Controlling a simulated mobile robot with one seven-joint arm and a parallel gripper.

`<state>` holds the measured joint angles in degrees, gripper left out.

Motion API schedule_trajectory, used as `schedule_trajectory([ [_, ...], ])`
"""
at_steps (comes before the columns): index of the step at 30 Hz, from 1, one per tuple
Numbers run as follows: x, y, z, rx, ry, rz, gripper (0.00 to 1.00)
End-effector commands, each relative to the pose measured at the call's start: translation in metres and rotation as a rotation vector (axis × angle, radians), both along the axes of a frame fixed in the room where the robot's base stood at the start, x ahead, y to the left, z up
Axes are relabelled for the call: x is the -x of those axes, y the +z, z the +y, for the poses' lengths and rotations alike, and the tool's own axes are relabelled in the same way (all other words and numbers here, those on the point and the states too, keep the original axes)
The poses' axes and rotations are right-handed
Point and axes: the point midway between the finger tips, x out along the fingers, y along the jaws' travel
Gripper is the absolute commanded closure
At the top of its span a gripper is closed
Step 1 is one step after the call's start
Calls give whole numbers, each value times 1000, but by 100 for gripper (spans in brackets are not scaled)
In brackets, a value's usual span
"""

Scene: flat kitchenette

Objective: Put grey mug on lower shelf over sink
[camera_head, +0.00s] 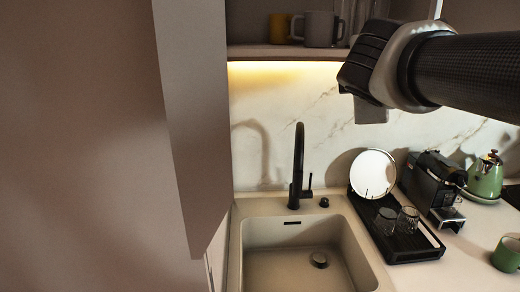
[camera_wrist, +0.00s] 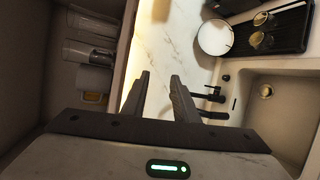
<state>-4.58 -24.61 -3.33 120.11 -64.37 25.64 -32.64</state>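A grey mug (camera_head: 319,28) stands upright on the shelf (camera_head: 280,52) above the sink, beside a yellow mug (camera_head: 281,28). In the wrist view, a grey shape that looks like this mug (camera_wrist: 92,80) shows in the dim shelf at the left. My gripper (camera_head: 355,72) is in front of the wall, just right of and below the grey mug, apart from it. In the wrist view my gripper (camera_wrist: 160,77) has its two fingers apart with nothing between them. The shelf above and the mug's far side are hidden.
Clear glasses (camera_wrist: 88,52) stand beside the grey mug. A tall cabinet door (camera_head: 190,120) stands close at the left. Below are the sink (camera_head: 300,270), black tap (camera_head: 298,165), drying rack (camera_head: 415,245), coffee machine (camera_head: 432,180), green kettle (camera_head: 486,178) and green mug (camera_head: 507,254).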

Motion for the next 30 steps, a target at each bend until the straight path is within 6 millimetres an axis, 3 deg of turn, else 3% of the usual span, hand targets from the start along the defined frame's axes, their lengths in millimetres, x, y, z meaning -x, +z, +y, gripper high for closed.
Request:
schedule_trajectory([
  [3,61,-75,-2,-454,-216,48,73],
  [6,111,-137,15,-806,-409,110,73],
  [9,155,-185,43,-1085,-582,179,73],
  [12,185,-214,68,-1274,-710,237,73],
  [18,209,-234,92,-1422,-818,292,73],
  [30,208,-235,92,-1423,-816,292,73],
])
